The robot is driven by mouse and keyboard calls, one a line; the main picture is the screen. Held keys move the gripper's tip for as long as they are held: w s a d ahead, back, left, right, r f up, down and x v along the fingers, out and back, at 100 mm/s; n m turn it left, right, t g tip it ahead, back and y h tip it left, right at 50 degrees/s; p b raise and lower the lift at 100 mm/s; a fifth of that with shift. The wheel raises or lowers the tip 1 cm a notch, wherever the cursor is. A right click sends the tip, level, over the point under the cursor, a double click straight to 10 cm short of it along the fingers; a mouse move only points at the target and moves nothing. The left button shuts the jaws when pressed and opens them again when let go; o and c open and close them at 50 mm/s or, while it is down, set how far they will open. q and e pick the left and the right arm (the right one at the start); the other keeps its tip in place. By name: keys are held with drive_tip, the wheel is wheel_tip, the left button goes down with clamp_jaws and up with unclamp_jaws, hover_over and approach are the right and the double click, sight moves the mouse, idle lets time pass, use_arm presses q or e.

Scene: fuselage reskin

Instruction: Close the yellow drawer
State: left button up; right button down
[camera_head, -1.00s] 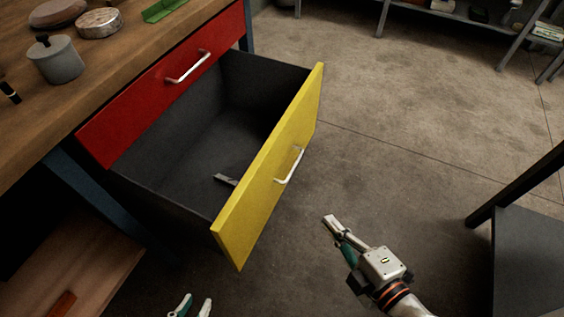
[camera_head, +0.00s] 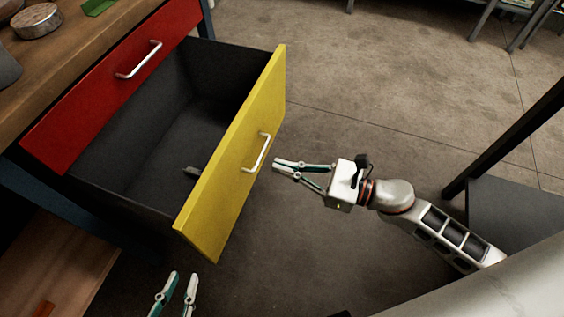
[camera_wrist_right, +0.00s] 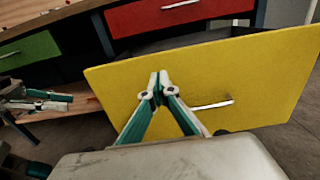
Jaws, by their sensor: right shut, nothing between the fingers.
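The yellow drawer (camera_head: 232,165) is pulled far out of the workbench, its dark inside showing and a small grey piece lying in it. Its front also fills much of the right wrist view (camera_wrist_right: 240,75), with a silver handle (camera_wrist_right: 212,104). My right gripper (camera_head: 277,165) is shut and empty, in front of the yellow front, close to the right of the handle in the head view. Whether it touches the front is unclear. My left gripper (camera_head: 180,278) is open and empty at the bottom of the head view, below the drawer's near corner.
A red drawer (camera_head: 100,95) is shut above the yellow one. A green drawer (camera_wrist_right: 27,50) shows at left in the right wrist view. A round tin (camera_head: 37,20) stands on the wooden bench top. Concrete floor is clear beyond the drawer; a dark stand (camera_head: 510,205) is at right.

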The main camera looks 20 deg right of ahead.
sight(227, 150)
use_arm(q)
drive_tip(key=shift+a+f+p, duration=0.15)
drive_tip(key=shift+a+p, duration=0.05)
drive_tip(key=shift+p, duration=0.1)
use_arm(e)
drive_tip(key=x, duration=1.1)
drive_tip(key=shift+w+a, duration=0.1)
use_arm(q)
drive_tip(key=shift+s, duration=0.1)
